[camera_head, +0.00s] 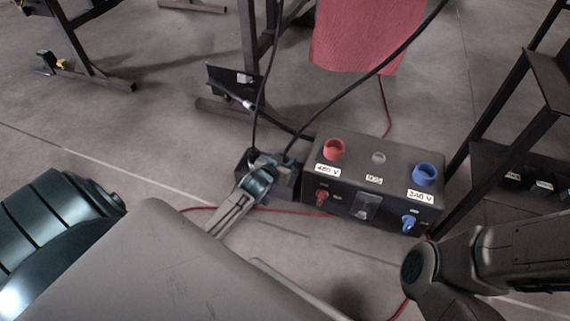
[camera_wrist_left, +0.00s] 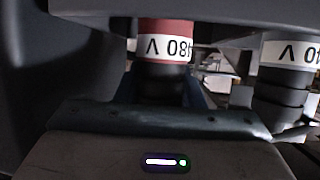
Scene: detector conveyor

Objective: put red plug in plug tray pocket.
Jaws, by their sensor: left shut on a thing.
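My left gripper (camera_head: 262,176) is shut on the red plug (camera_wrist_left: 165,27) at the small black plug tray (camera_head: 284,181), left of the dark socket box. In the left wrist view the plug has a red band, a white "480 V" label seen upside down, and a black lower body between the fingers. The gripper hides most of the plug and tray in the head view. I cannot tell whether the plug's lower end is in a pocket. My right gripper is out of the head view.
The socket box (camera_head: 388,159) has a red socket (camera_head: 334,149), a blue socket (camera_head: 424,174) and small switches on its front. A second plug (camera_wrist_left: 283,90) with a white label stands right in the wrist view. Black cables hang above the tray. A dark rack (camera_head: 525,165) stands right.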

